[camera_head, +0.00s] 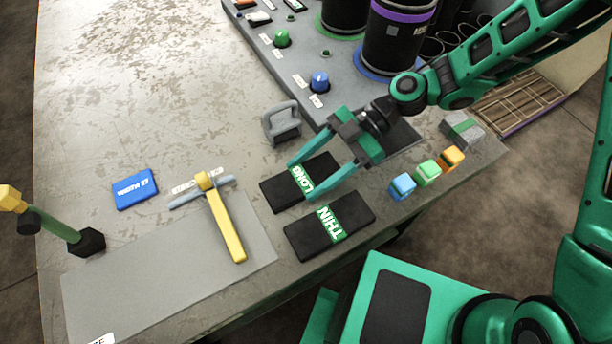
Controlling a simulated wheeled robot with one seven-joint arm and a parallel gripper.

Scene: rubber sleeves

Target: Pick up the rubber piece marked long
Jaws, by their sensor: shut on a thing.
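The rubber piece marked LONG (283,190) is a black flat block with a green label, at the middle of the table. My gripper (313,179) reaches down over it from the upper right, with one green finger on each side of its label area. The fingers are shut on the piece. It appears at or very near table height; whether there is a gap beneath it I cannot tell. Part of its right side is hidden behind a finger. A similar black piece marked THIN (301,238) lies just in front of it, apart from it.
Blue, green and orange cubes (427,173) stand to the right near the table edge. A grey handle-shaped block (282,124) stands behind the piece. A blue box (135,189) lies further left.

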